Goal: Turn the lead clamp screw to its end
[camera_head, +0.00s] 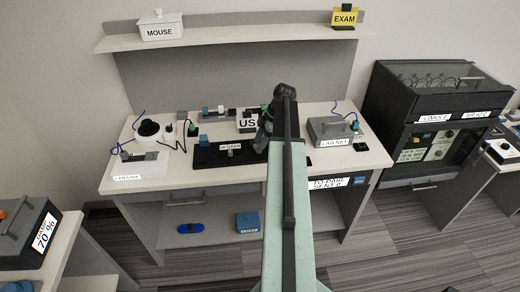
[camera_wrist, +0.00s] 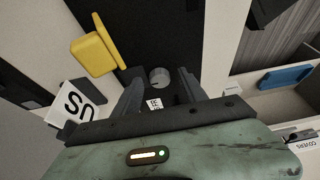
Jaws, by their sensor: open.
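A round grey knob (camera_wrist: 160,77), which looks like the clamp screw, stands on a dark board (camera_wrist: 135,20) in the wrist view. My gripper (camera_wrist: 161,82) is open, with one finger on each side of the knob in the picture. I cannot tell whether the fingers touch it or how far above it they are. A small white label (camera_wrist: 155,104) shows just below the knob. In the head view my gripper (camera_head: 262,142) is over the right part of the black board (camera_head: 208,158), and my arm hides part of that area.
A yellow block (camera_wrist: 95,52) and a white box marked US (camera_wrist: 80,103) are left of the fingers in the wrist view. The LAB.NET box (camera_head: 330,131) stands on the bench at right. A white base with a grey clamp (camera_head: 140,160) is at left.

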